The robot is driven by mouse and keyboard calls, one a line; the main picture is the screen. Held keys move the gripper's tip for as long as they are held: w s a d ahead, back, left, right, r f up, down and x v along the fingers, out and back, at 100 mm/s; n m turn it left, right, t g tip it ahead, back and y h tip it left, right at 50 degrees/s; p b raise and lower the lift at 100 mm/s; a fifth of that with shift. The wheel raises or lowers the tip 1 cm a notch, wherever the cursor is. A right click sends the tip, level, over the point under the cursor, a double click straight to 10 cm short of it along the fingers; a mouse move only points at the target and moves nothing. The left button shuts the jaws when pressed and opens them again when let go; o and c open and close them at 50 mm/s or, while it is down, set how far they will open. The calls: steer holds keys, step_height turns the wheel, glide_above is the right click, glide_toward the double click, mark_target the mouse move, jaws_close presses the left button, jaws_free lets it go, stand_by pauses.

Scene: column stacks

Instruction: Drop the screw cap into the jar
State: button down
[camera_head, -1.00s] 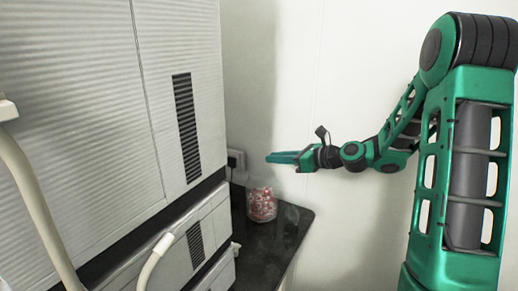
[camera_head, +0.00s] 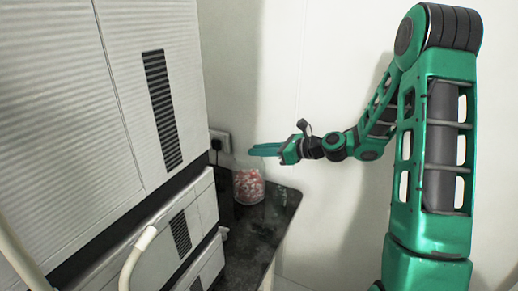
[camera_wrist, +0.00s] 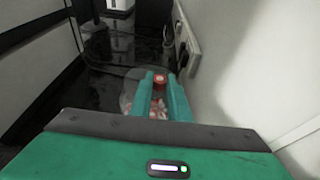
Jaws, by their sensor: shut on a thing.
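The jar (camera_head: 249,187) is a clear container with red and white contents, standing on the dark counter. In the wrist view the jar (camera_wrist: 130,92) is partly hidden behind my gripper. My gripper (camera_head: 252,151) is level and above the jar, its fingertips over the jar's upper part in the head view. In the wrist view my gripper (camera_wrist: 160,80) is shut on the small red screw cap (camera_wrist: 160,82), held between the fingertips. The cap cannot be made out in the head view.
The dark counter (camera_head: 262,235) has a corner edge at the right. A large ribbed grey-white cabinet (camera_head: 120,90) stands close on the left. A wall socket (camera_head: 220,140) is behind the jar, and it also shows in the wrist view (camera_wrist: 187,48). A pale hose (camera_head: 135,262) runs at the front.

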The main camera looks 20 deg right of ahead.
steer(key=c, duration=1.6)
jaws_free()
steer(key=v, duration=1)
steer(key=shift+s+d+r, duration=0.15)
steer(key=shift+d+r, duration=0.05)
steer(key=shift+d, duration=0.05)
